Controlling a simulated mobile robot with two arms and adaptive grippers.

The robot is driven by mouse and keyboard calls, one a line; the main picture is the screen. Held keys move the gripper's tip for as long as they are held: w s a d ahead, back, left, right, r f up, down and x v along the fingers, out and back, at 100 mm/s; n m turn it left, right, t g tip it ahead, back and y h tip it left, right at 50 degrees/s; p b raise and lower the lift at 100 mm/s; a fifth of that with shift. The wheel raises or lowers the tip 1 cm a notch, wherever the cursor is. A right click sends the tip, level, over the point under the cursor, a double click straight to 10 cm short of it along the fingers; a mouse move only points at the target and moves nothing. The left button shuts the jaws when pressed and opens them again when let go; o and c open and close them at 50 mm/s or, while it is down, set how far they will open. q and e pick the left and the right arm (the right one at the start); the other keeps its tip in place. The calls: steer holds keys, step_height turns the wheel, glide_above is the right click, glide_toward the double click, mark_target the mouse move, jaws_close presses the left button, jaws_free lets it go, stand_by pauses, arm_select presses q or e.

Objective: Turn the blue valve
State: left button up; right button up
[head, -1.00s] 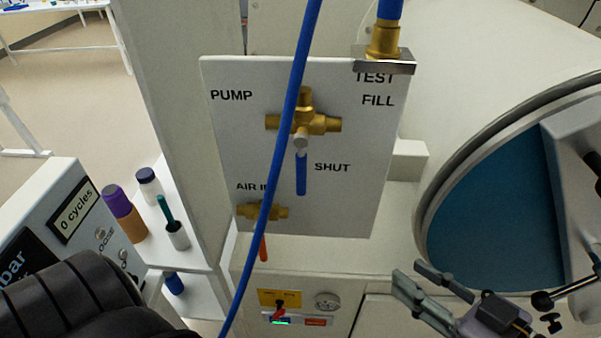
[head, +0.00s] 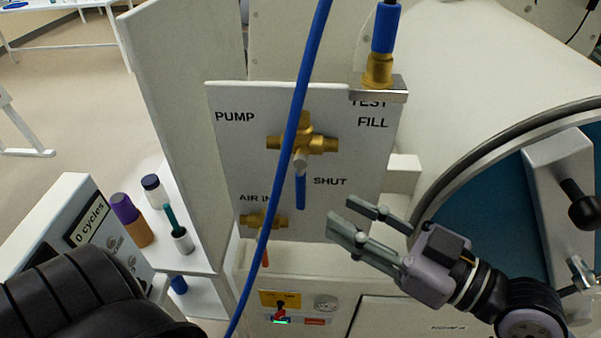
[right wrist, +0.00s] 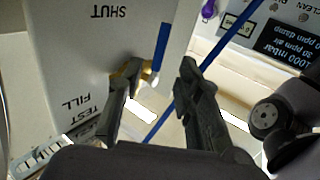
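The blue valve is a brass fitting (head: 318,144) on a white panel (head: 228,160). Its blue lever (head: 300,192) hangs straight down beside the word SHUT. The lever also shows in the right wrist view (right wrist: 162,46), where a finger partly hides the brass body. My right gripper (head: 342,214) is open and empty in front of the panel, to the right of and a little below the lever, apart from it in the head view. Its two fingers show apart in the right wrist view (right wrist: 160,72), with the lever beyond the gap. My left gripper is not in view.
A blue hose (head: 290,130) runs down across the panel, passing in front of the valve's left side. A lower brass valve (head: 262,219) with a red lever (head: 265,256) sits below. A round glovebox port (head: 500,155) is at right. Bottles stand on a shelf at left.

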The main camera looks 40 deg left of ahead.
mark_target(304, 192)
steer(key=a+p, duration=0.3)
steer(key=a, duration=0.5)
steer(key=shift+w+r, duration=0.1)
steer(key=shift+a, duration=0.6)
steer(key=shift+c, duration=0.2)
jaws_close()
